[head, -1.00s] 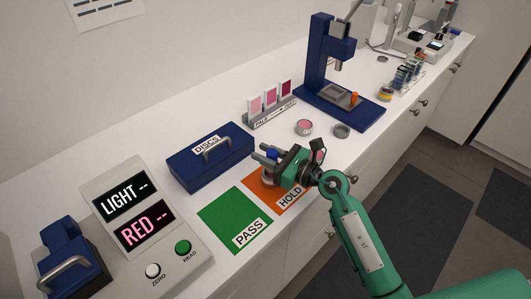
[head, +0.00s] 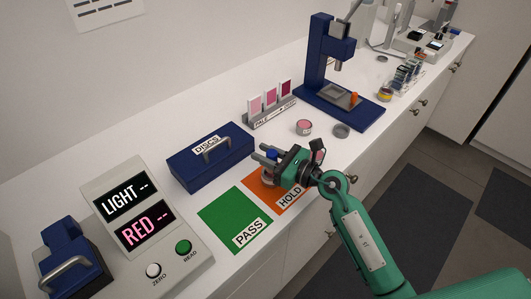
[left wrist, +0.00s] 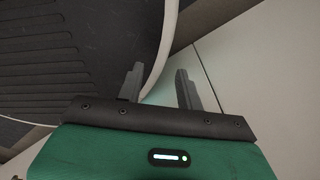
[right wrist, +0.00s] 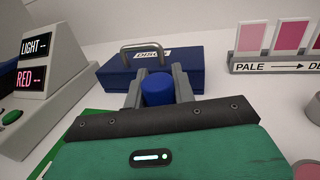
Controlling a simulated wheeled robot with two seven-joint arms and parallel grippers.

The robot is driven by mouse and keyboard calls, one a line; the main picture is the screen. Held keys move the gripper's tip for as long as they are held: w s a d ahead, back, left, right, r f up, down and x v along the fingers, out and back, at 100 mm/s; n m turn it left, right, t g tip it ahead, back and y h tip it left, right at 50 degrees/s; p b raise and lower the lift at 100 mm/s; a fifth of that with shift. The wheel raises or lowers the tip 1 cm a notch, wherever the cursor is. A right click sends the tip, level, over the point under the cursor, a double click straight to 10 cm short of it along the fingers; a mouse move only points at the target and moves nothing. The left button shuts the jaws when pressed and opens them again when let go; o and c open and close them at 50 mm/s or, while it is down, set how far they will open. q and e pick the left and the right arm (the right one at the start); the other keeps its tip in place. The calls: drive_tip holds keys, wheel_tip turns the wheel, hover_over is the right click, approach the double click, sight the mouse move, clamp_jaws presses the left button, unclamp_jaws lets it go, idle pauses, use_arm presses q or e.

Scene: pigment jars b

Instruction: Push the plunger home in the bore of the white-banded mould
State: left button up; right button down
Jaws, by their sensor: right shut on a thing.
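My right gripper (head: 265,155) is shut on a blue-topped piece (right wrist: 158,90), apparently the plunger, above the orange HOLD square (head: 258,192). In the right wrist view the blue cylinder stands upright between the two fingers (right wrist: 156,74); its lower part is hidden by my gripper. In the head view a small greyish round part shows under the fingers; I cannot tell whether it is a mould or whether the blue piece is in a bore. No white band can be made out. My left gripper (left wrist: 160,70) is open and empty, seen only in its wrist view.
A blue DISCS box (head: 212,158) stands behind the right gripper, a green PASS square (head: 228,215) to its left. A pink-topped jar (head: 304,126), a grey ring (head: 342,131) and a blue press (head: 325,60) are farther right. The LIGHT/RED meter (head: 140,215) is left.

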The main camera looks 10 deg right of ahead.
idle(0.5)
drive_tip(key=shift+f+b, duration=1.15)
drive_tip(key=shift+f, duration=0.35)
drive_tip(key=c, duration=1.1)
unclamp_jaws()
drive_tip(key=shift+r, duration=0.1)
